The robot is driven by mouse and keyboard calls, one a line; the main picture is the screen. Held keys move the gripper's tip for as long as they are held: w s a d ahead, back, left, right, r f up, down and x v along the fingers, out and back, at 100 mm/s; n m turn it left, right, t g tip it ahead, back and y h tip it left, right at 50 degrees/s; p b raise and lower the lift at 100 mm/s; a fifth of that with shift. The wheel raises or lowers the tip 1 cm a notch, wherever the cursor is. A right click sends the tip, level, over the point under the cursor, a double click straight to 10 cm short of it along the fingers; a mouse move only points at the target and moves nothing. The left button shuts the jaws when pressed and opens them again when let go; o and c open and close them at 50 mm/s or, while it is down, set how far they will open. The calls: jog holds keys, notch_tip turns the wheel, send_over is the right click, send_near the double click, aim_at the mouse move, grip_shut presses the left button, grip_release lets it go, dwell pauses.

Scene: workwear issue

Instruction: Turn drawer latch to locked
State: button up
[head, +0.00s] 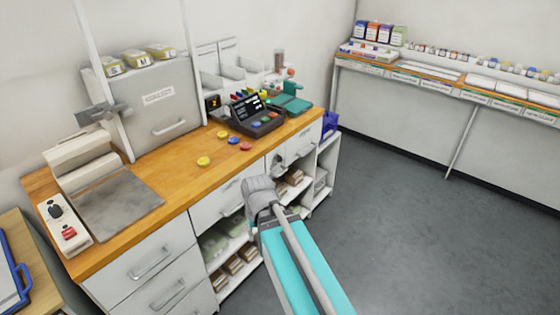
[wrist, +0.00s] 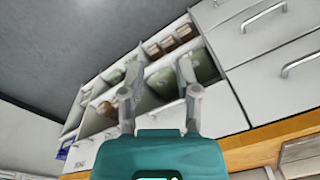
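The wooden-topped cabinet has a white drawer front (head: 293,149) at its right end. A small grey and dark fitting (head: 278,161) on that front looks like the latch, but it is too small to read its setting. My gripper (wrist: 158,75) is open and empty in the wrist view, its two grey fingers apart over the cabinet's open shelves. In the head view my grey wrist hides the gripper, in front of the cabinet and below-left of the fitting. I cannot make out the latch clearly in the wrist view.
Open shelves (head: 236,277) hold packages below. A long shelf (head: 450,75) runs along the back wall. The grey floor (head: 420,220) at right is clear.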

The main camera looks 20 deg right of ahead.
jog(key=w+d+f+m+t+y+b, duration=0.15)
jog(key=w+f+m+y+b, duration=0.25)
jog(key=w+f+m+b, duration=0.4)
jog(key=m+t+y+b, duration=0.4)
jog(key=m+t+b, duration=1)
jog(key=m+b, duration=0.65)
send_near(281, 159)
jog(key=s+d+m+p, duration=0.1)
jog(key=s+d+p, duration=0.1)
jog(key=s, duration=0.1)
jog(key=shift+f, duration=0.1)
jog(key=shift+w, duration=0.15)
jog(key=x, duration=1.3)
jog(key=shift+w+a, duration=0.25)
jog(key=shift+w, duration=0.05)
grip_shut()
